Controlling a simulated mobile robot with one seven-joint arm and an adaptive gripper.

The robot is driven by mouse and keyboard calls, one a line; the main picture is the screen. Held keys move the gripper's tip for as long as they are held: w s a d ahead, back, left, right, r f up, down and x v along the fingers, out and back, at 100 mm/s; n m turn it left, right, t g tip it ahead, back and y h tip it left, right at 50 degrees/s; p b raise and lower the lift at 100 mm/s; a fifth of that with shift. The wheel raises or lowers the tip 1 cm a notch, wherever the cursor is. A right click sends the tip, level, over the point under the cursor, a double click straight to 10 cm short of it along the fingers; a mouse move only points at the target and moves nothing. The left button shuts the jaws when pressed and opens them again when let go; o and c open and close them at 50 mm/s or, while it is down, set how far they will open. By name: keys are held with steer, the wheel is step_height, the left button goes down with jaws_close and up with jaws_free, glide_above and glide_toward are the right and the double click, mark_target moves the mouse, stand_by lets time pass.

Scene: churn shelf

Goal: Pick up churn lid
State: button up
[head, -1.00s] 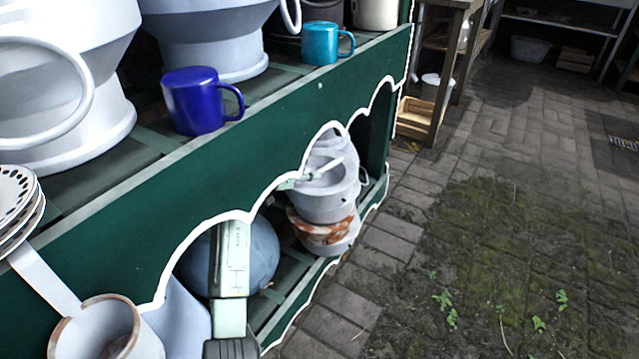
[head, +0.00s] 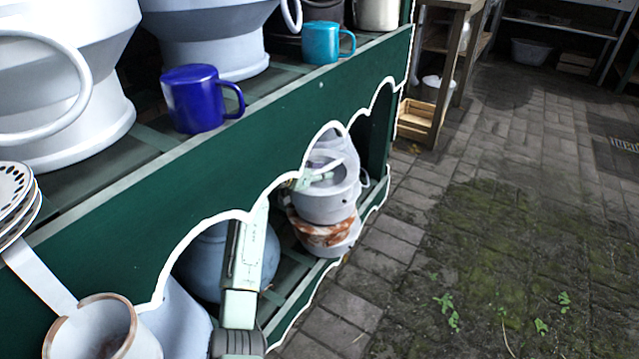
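A light grey churn piece (head: 327,204) with a rim and a small side handle sits on the lower shelf, seen through the front arch. It appears to rest on a rust-patched pale piece (head: 327,236). I cannot tell for sure which part is the churn lid. My pale green arm passes behind the shelf's front board. The end of my gripper (head: 318,177) shows in the arch, at the upper opening of the grey piece. Its fingers are small and partly hidden, so I cannot tell whether they are open or touching it.
The green front board (head: 255,130) with white scalloped edge hides much of the lower shelf. A blue mug (head: 192,100), a teal mug (head: 322,43) and large churns (head: 205,35) stand above. A rust-rimmed pot (head: 100,330) is at lower left. The brick floor (head: 420,230) at right is clear.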

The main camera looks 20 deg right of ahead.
jaws_close()
stand_by(0.6)
steer(key=shift+r, duration=0.15)
